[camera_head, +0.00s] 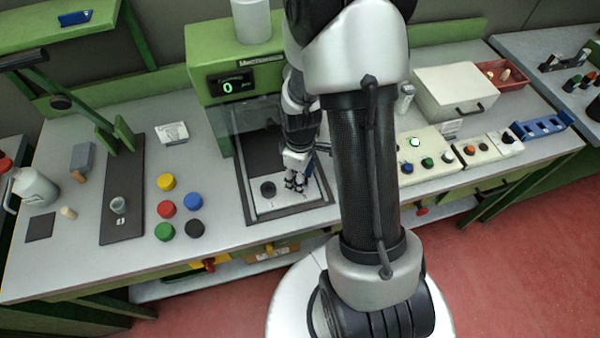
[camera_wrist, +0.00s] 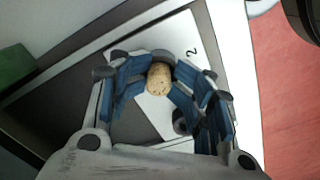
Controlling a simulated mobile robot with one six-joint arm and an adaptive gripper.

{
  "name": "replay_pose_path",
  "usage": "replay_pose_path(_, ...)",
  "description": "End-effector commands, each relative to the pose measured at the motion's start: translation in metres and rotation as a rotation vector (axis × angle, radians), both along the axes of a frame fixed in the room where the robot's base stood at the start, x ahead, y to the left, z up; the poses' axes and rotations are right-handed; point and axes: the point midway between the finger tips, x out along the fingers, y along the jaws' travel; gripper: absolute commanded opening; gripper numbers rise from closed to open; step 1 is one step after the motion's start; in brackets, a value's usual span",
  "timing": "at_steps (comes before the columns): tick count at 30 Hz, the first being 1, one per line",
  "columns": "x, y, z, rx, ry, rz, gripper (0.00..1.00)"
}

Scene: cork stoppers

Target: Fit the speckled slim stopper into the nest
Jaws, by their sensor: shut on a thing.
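A tan cork stopper with dark specks (camera_wrist: 159,80) is between the fingertips of my gripper (camera_wrist: 158,66) in the wrist view. My gripper is shut on it, above a white plate (camera_wrist: 148,113) marked with a "2". In the head view my gripper (camera_head: 296,183) is low over the same plate (camera_head: 287,203) inside the green machine's bay. A dark round spot (camera_head: 268,188) shows on the plate to the left of my gripper. I cannot tell whether it is the nest. The stopper is too small to make out in the head view, and its lower end is hidden.
The green machine (camera_head: 241,75) with a display reading 0 stands behind the bay. Several coloured round caps (camera_head: 165,208) lie to the left. Another cork (camera_head: 68,212) is near the dark pad (camera_head: 40,227). A white box (camera_head: 455,92) stands at the right.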

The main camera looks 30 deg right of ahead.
Motion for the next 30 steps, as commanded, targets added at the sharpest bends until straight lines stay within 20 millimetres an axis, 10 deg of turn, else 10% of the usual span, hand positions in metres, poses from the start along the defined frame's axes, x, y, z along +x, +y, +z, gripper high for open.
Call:
replay_pose_path(6,-0.0065,0.002,-0.0043,0.005,0.017,-0.001,0.27)
replay_pose_path(7,-0.0065,0.002,-0.0042,0.005,0.017,-0.001,0.42)
replay_pose_path(20,-0.0029,0.0011,-0.0011,0.002,0.008,-0.001,0.7)
replay_pose_path(30,-0.0015,0.0008,0.0009,0.001,0.003,-0.001,0.71)
